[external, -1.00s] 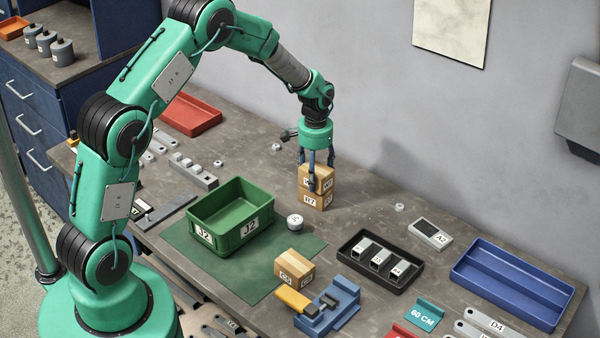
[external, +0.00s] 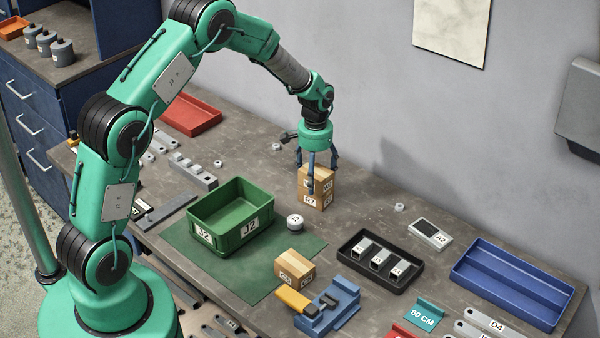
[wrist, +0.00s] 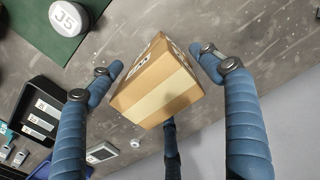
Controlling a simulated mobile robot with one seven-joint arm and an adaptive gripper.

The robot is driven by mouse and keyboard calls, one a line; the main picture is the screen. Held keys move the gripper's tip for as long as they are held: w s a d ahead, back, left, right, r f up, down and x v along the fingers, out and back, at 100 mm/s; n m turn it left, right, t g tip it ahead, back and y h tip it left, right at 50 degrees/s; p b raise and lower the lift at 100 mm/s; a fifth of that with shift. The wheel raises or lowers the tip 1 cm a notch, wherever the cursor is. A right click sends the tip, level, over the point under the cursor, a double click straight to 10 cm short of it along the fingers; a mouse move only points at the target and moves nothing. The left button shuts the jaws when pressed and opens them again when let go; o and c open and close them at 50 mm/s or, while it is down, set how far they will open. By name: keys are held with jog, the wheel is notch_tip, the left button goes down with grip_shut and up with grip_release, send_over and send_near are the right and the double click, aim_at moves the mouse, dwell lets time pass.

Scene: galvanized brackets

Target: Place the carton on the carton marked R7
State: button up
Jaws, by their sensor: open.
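A carton (external: 318,177) sits on top of the carton marked R7 (external: 313,201) near the back of the bench, and the two look stacked edge to edge. In the wrist view the upper carton (wrist: 158,82) lies between my spread fingers and hides most of what is under it. My gripper (external: 316,180) is around the upper carton from above. Its blue fingers are open, and gaps show between the fingers and the carton's sides in the wrist view (wrist: 160,88).
A green bin marked J2 (external: 213,236) stands on a green mat left of the stack, with a round white-topped piece (external: 295,221) beside it. Another carton (external: 294,268) stands at the front. A black tray (external: 352,273) and a blue tray (external: 480,307) lie to the right.

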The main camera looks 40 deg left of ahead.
notch_tip(320, 180, up, 11)
jog(key=shift+r+p, duration=0.2)
jog(key=shift+p, duration=0.35)
jog(key=shift+r, duration=0.4)
jog(key=shift+r, duration=0.1)
jog(key=s+d+r+t, duration=0.1)
jog(key=s+r, duration=0.8)
jog(key=r, duration=0.2)
jog(key=s+r+t, duration=0.2)
jog(key=s+r, duration=0.6)
jog(key=r, duration=0.3)
jog(key=s+r+t, duration=0.1)
jog(key=s+r, duration=0.1)
jog(key=s, duration=1.1)
jog(key=s+r+t, duration=0.1)
jog(key=s+r, duration=0.2)
jog(key=s, duration=1.1)
jog(key=shift+d+r+t, duration=0.2)
jog(key=shift+d+t, duration=0.1)
jog(key=shift+d, duration=0.05)
